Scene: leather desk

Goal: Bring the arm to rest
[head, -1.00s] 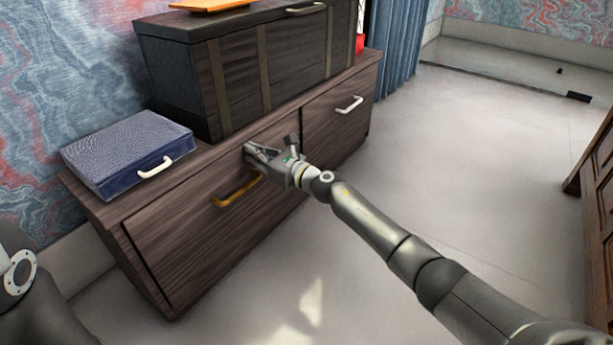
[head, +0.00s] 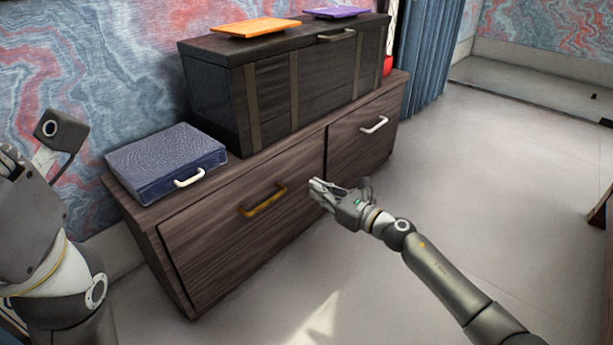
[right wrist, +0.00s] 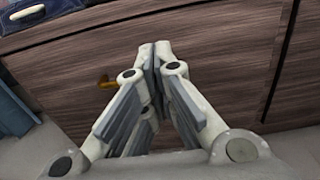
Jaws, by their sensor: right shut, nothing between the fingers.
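My right arm reaches in from the lower right of the head view. Its gripper (head: 314,186) is shut and empty, in front of the wooden cabinet and right of the brass handle (head: 263,201). In the right wrist view the closed fingertips (right wrist: 155,50) meet against a backdrop of the wood front, with the brass handle partly hidden behind a finger. My left arm is folded up at the left edge of the head view. Its gripper (head: 9,160) is mostly cut off there, so its jaws cannot be judged.
The cabinet (head: 230,250) has a second front with a white handle (head: 374,125); both fronts look closed. On top are a blue case (head: 165,160) and a dark chest (head: 290,85) bearing orange (head: 255,27) and purple (head: 336,12) flat items. Open floor (head: 480,190) lies to the right.

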